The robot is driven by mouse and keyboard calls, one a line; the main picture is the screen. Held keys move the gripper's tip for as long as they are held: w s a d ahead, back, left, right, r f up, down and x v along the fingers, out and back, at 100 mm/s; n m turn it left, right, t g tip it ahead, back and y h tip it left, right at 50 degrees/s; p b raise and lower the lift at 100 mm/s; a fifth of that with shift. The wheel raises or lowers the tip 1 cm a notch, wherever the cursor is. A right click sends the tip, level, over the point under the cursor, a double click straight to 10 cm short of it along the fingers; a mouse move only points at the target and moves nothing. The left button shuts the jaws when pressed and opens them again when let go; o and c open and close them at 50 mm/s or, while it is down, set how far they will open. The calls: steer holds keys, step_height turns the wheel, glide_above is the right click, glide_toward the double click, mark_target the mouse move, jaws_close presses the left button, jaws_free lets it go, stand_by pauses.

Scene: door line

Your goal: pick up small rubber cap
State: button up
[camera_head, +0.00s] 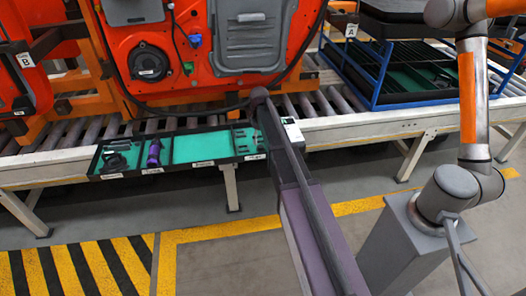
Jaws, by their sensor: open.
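No small rubber cap can be made out with certainty. A black tray (179,172) with teal-lined compartments lies along the front of the conveyor. Its left compartment holds dark parts (115,160), its second a purple item (153,152). The third compartment looks empty. The right one holds several small dark pieces (245,140), too small to identify. My gripper is out of the picture; only links of my arm show at the right, running out past the top right.
An orange door panel (215,60) stands over the roller conveyor (300,105) behind the tray. A blue-framed rack (378,88) with dark trays stands at the right, under sign A. A grey-purple beam (318,235) rises from the bottom toward the tray's right end. Striped floor (75,270) lies lower left.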

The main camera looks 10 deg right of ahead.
mark_target(260, 146)
steer(key=shift+f, duration=0.1)
stand_by(0.3)
steer(key=shift+s+f+b, duration=0.15)
steer(key=shift+f+b, duration=2.35)
steer(key=shift+b, duration=0.1)
steer(key=c, duration=0.7)
